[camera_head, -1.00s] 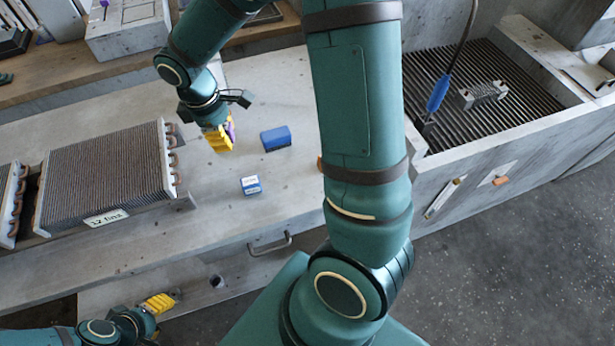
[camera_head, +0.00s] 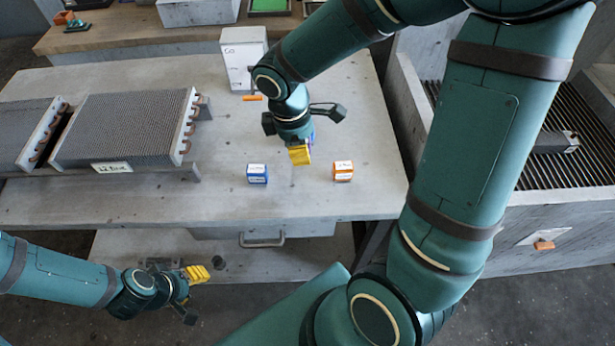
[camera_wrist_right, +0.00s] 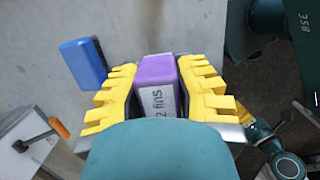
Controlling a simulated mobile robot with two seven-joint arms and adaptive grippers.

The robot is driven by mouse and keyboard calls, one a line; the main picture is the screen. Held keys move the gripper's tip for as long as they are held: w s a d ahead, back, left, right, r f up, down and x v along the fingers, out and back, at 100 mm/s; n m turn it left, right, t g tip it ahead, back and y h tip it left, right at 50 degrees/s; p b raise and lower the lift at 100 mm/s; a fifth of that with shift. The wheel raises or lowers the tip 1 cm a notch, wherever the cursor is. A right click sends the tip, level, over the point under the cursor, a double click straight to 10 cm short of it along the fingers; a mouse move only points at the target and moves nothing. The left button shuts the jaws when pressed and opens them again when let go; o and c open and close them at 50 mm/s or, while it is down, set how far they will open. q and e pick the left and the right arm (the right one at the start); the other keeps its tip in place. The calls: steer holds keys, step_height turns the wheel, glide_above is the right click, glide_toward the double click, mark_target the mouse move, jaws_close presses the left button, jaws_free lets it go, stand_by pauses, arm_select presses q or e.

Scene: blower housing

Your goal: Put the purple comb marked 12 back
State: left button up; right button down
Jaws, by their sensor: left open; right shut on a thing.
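The purple comb (camera_wrist_right: 157,75) is between the yellow fingers of my right gripper (camera_wrist_right: 160,88), which is shut on it. Its white label reads "2 fins", the front part being hidden by the gripper. Whether the comb touches the bench I cannot tell. My left gripper (camera_head: 197,273) is open and empty, low in front of the bench. A finned coil (camera_head: 125,128) with a white tag (camera_head: 113,167) stands on the bench at left.
A blue block (camera_head: 257,174) and an orange block (camera_head: 343,170) with white labels sit near the front of the bench (camera_head: 225,205). A white "GO" box (camera_head: 240,60) stands behind. A slatted basin (camera_head: 545,175) is at right.

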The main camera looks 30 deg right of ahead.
steer(key=b, duration=0.2)
glide_above(303, 178)
steer(key=f, duration=0.5)
steer(key=shift+a+f, duration=0.2)
steer(key=shift+f, duration=0.2)
step_height(303, 178, down, 4)
steer(key=shift+r+b, duration=0.25)
steer(key=shift+b, duration=0.05)
steer(key=shift+r, duration=0.1)
steer(key=shift+f, duration=0.2)
steer(key=c, duration=0.9)
jaws_free()
steer(key=shift+o, duration=0.2)
steer(key=shift+r, duration=0.1)
